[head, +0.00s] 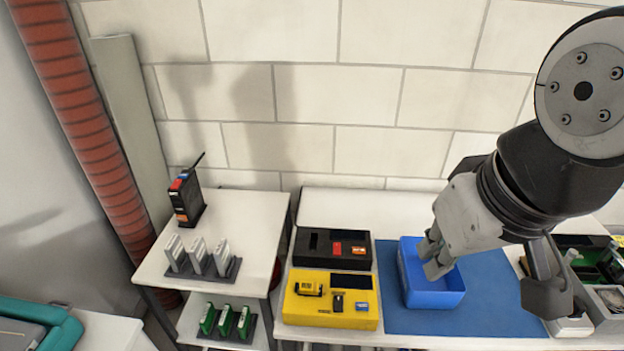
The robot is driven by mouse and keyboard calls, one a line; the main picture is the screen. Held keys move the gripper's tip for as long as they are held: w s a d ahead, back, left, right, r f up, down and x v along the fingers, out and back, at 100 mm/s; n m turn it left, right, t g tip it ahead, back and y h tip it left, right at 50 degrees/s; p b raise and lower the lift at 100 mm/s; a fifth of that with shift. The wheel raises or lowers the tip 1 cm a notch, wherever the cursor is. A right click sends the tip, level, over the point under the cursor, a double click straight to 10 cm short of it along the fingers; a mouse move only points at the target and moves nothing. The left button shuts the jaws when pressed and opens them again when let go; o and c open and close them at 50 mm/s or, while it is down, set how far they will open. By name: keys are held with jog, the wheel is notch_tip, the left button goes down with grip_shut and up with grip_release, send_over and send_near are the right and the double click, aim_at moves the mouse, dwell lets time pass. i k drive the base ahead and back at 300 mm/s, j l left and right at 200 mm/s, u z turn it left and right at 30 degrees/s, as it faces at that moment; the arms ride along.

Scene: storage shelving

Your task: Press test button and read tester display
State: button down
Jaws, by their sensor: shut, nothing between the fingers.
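A yellow box (330,317) lies near the front of the white table, and it looks like the tester. A dark blank panel (350,281) at its top right may be the display; no reading shows on it. Its face also carries a yellow block (308,288), a small black part (338,302) and a small blue part (362,306); I cannot tell which is the test button. A black box (320,263) with red and orange parts lies just behind it. My gripper (432,262) is shut and empty over the blue bin, right of the yellow box and apart from it.
The open blue bin (437,299) stands on a blue mat (500,310). A side shelf (235,222) at left holds a black handheld device (187,198) and a rack of grey modules (198,257), with green modules (226,320) below. Trays with parts (590,262) stand at far right.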

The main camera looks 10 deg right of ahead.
aim_at(360, 306)
jog(key=k+j, duration=0.25)
jog(key=j, duration=0.15)
jog(key=k+j, duration=0.55)
jog(key=j, duration=0.2)
